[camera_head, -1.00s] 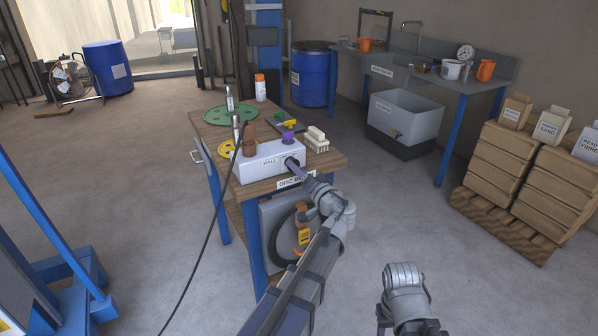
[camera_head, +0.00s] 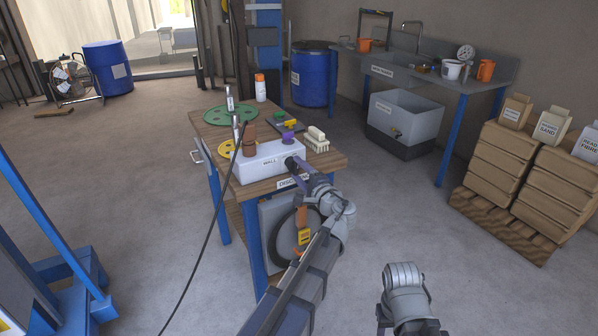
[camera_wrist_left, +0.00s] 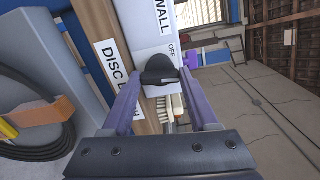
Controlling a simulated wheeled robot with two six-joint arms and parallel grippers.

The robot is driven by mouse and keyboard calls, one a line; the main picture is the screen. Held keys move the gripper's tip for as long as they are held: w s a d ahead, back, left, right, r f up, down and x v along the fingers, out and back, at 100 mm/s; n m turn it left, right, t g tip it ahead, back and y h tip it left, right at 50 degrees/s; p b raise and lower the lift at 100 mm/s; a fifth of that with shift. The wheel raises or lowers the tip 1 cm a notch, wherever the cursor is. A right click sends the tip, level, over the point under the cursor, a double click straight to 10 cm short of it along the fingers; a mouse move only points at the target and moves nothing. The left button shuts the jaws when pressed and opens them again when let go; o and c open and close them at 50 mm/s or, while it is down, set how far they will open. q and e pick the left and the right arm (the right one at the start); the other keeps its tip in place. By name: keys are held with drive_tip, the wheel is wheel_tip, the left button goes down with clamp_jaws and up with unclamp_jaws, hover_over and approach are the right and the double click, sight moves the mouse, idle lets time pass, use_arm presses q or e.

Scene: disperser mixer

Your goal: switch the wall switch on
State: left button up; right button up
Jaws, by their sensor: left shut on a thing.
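The wall switch is a white box (camera_head: 262,166) lettered "WALL" at the front edge of the wooden bench. My left gripper (camera_head: 292,164) is at the right end of the box. Its two purple fingers are on either side of the knob and shut on it. The knob's exact pointing is hard to tell. My right gripper is not seen; only part of my right arm shows at the lower right.
The bench (camera_head: 228,129) also carries green and yellow discs, a brush (camera_head: 316,139), an orange-capped bottle (camera_head: 260,88) and small coloured parts. A dark cable (camera_head: 211,225) hangs at its left. Stacked sacks (camera_head: 520,175) stand on a pallet at right. The floor between is clear.

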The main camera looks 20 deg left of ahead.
use_arm(q)
drive_tip(key=m, duration=0.3)
drive_tip(key=shift+m, duration=2.4)
drive_tip(key=o, duration=1.4)
drive_tip(key=shift+v, duration=3.95)
